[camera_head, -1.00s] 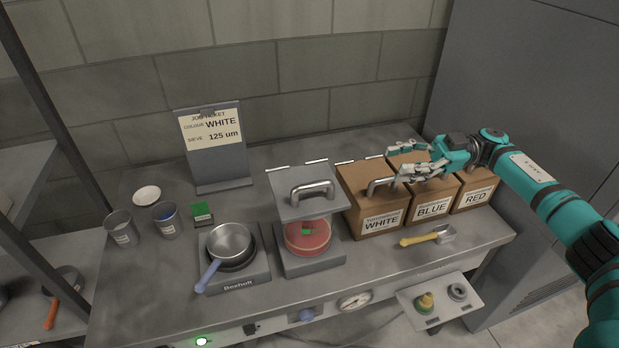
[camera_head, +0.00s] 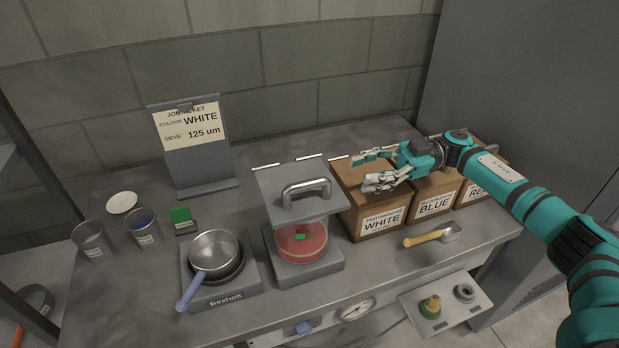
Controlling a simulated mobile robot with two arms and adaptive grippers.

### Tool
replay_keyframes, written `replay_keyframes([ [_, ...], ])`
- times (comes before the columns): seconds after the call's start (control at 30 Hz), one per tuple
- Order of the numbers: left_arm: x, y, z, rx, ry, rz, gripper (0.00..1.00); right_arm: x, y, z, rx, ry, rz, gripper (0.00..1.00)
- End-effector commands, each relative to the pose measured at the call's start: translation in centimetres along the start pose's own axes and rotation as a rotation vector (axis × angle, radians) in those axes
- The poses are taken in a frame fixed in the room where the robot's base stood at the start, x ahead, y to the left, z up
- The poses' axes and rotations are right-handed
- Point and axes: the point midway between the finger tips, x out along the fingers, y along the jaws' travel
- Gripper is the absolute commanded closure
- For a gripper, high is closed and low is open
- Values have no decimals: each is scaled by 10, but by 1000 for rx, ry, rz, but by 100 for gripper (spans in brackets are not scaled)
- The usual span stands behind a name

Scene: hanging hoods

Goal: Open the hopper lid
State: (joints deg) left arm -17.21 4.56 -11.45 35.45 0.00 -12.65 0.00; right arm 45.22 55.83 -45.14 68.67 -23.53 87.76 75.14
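A grey hopper lid (camera_head: 290,184) with a silver bar handle (camera_head: 306,190) lies flat over the machine in the middle of the bench, and looks shut. The top of the WHITE box is partly hidden by the fingers. My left gripper is not in view.
Boxes labelled BLUE (camera_head: 433,205) and RED (camera_head: 476,191) stand under my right arm. A yellow-handled scoop (camera_head: 428,238) lies in front. A pan (camera_head: 214,250) sits on a scale at left, near cups (camera_head: 143,226). A job ticket stand (camera_head: 193,150) is behind.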

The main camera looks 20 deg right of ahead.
Motion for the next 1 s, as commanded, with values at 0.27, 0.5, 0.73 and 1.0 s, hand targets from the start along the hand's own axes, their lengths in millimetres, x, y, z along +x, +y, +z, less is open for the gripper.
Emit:
replay_keyframes([
  [0.27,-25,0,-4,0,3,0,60,64,0,-4,2,3,-4,60],
  [0.5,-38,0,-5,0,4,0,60,105,0,-2,2,2,-2,60],
  [0.73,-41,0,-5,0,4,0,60,121,0,0,1,1,0,60],
  [1.0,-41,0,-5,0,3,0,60,122,0,0,1,0,0,60],
])
